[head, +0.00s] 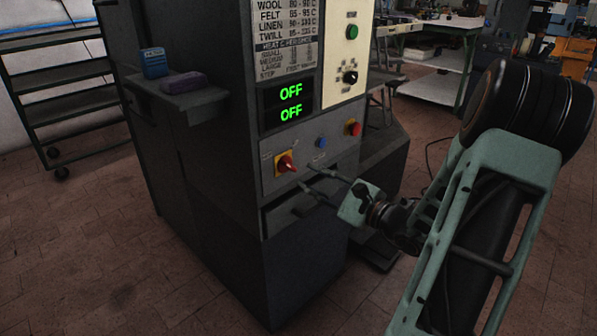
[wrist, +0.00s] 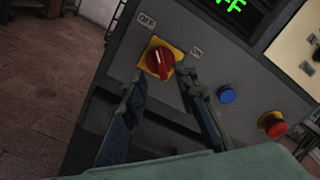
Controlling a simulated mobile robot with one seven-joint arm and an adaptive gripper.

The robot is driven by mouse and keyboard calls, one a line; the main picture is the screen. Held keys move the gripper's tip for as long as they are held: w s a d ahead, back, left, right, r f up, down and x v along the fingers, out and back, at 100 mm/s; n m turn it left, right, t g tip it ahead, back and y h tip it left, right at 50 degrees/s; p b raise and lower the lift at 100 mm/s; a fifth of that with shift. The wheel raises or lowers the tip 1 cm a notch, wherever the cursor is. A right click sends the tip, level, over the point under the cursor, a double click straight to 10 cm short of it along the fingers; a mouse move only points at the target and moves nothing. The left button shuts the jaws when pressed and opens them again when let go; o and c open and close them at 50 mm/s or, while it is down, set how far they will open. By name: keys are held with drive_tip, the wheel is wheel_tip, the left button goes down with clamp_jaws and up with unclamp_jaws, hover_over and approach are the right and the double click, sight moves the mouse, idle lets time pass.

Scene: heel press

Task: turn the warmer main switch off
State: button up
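The warmer main switch is a red rotary knob (head: 286,164) on a yellow plate, low on the grey front panel. In the wrist view the knob (wrist: 160,61) shows between an OFF label (wrist: 147,20) above it and an ON label (wrist: 197,52) to its right. I cannot tell surely which label its handle marks. My gripper (head: 307,178) is in front of the panel, just to the right of the knob in the head view. In the wrist view its two fingers (wrist: 164,78) are spread and empty, below and either side of the knob. Contact is not clear.
A blue button (wrist: 228,96) and a red button (wrist: 276,124) sit right of the switch. Two green displays (head: 291,102) above read OFF. A side shelf (head: 190,101) holds a blue block (head: 154,62) and a purple block (head: 184,80). A ledge lies under the panel.

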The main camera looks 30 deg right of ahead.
drive_tip(key=shift+v, duration=2.4)
